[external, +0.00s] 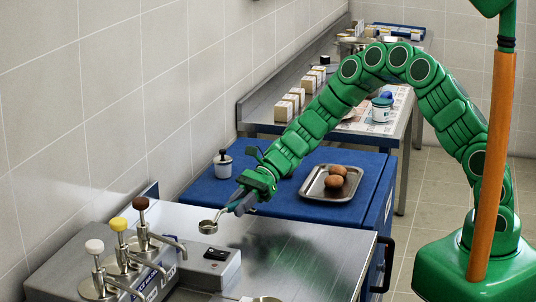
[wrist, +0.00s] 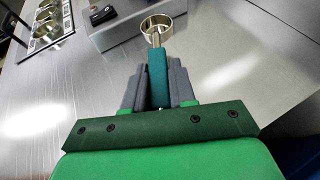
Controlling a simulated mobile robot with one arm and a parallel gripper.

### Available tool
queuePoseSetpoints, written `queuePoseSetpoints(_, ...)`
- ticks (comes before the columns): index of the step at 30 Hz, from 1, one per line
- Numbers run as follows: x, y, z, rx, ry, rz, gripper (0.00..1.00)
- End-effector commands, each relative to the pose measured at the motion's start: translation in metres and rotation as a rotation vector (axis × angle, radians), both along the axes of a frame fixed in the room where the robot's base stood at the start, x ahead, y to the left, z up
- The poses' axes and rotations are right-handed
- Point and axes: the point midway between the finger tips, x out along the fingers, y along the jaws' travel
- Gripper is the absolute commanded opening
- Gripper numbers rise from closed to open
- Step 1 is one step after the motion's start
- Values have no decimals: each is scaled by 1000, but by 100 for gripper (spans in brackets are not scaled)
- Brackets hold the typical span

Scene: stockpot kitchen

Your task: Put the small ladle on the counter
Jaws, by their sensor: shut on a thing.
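The small ladle has a round metal cup (external: 208,227) and a dark teal handle. In the wrist view the ladle (wrist: 157,72) points away from me, its cup at the far end. My gripper (external: 240,203) is shut on the handle; its grey fingers (wrist: 158,88) lie on both sides of it. The ladle appears held above the steel counter (external: 300,250); the exact gap is hard to tell. The handle's near end is hidden by the gripper.
A steel box with a black switch (external: 213,262) and a pump dispenser unit (external: 125,262) stand at the left of the counter. Behind, a blue surface (external: 280,215) holds a metal tray (external: 329,195) with brown eggs and a small lidded jar (external: 222,164). The counter's right part is clear.

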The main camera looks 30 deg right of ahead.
Motion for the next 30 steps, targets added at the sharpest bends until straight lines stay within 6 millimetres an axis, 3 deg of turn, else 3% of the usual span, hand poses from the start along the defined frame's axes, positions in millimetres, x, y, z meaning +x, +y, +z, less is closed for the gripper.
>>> queuePoseSetpoints(9,1,2,-33,-2,2,0,0)
queuePoseSetpoints(21,2,1,-36,-1,0,0,0)
queuePoseSetpoints(22,2,1,-35,-1,0,0,30)
queuePoseSetpoints(26,2,1,-35,-1,0,0,50)
queuePoseSetpoints(30,2,1,-35,-1,0,0,51)
